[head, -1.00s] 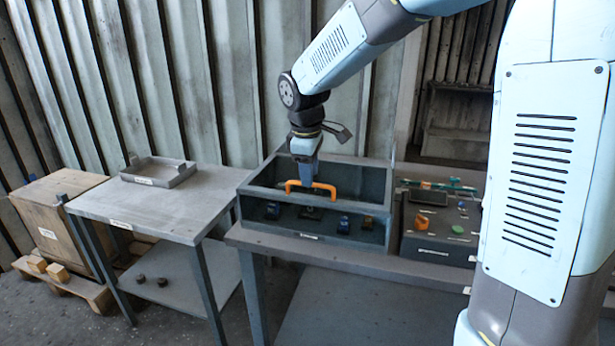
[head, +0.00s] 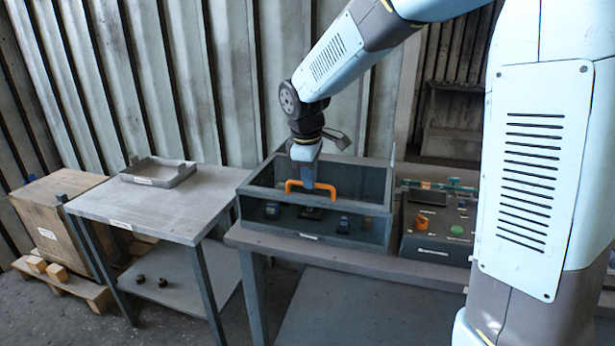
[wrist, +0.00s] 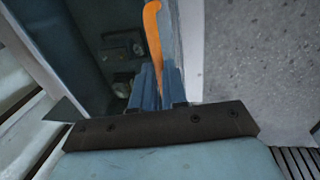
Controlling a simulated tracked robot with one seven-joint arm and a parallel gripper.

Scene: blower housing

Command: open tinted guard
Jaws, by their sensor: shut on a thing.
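The tinted guard (head: 352,228) is a dark see-through panel across the front of the grey housing box on the middle table. An orange handle (head: 311,187) is fixed near its upper edge. My gripper (head: 308,186) points down at the handle and is shut on it. In the wrist view the orange handle (wrist: 153,40) runs up from between the blue fingers (wrist: 158,88). Several small dark parts show dimly behind the guard. The fingers hide part of the handle.
A control box (head: 436,228) with an orange knob and green button stands right of the housing. A side table (head: 150,212) with a shallow tray (head: 158,172) stands left. A wooden crate (head: 52,205) sits farther left. A corrugated wall is behind.

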